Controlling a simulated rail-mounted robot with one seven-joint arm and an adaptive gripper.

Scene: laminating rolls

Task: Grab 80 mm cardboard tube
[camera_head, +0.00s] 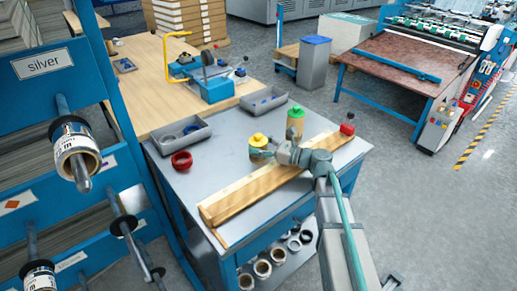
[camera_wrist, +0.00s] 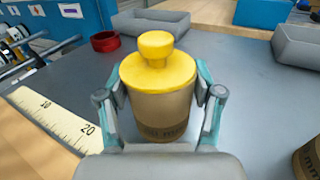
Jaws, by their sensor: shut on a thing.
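A brown cardboard tube with a yellow knobbed cap (camera_wrist: 158,100) stands upright between the two fingers of my gripper (camera_wrist: 160,112) in the wrist view. The fingers are shut on its sides. Print on its lower front ends in "mm"; I cannot read the number. In the head view this tube (camera_head: 257,150) is at the middle of the grey workbench (camera_head: 200,190), with my gripper (camera_head: 266,153) reaching it from the right. I cannot tell whether its base touches the bench. A green-capped tube (camera_head: 295,123) stands behind it, and a red-capped item (camera_head: 347,125) is farther right.
A long wooden piece (camera_head: 250,190) lies along the bench's front; a ruler scale (camera_wrist: 60,120) shows in the wrist view. A red ring (camera_head: 181,160) and grey trays (camera_head: 183,133) are behind. A blue rack (camera_head: 60,105) with rolls stands left.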

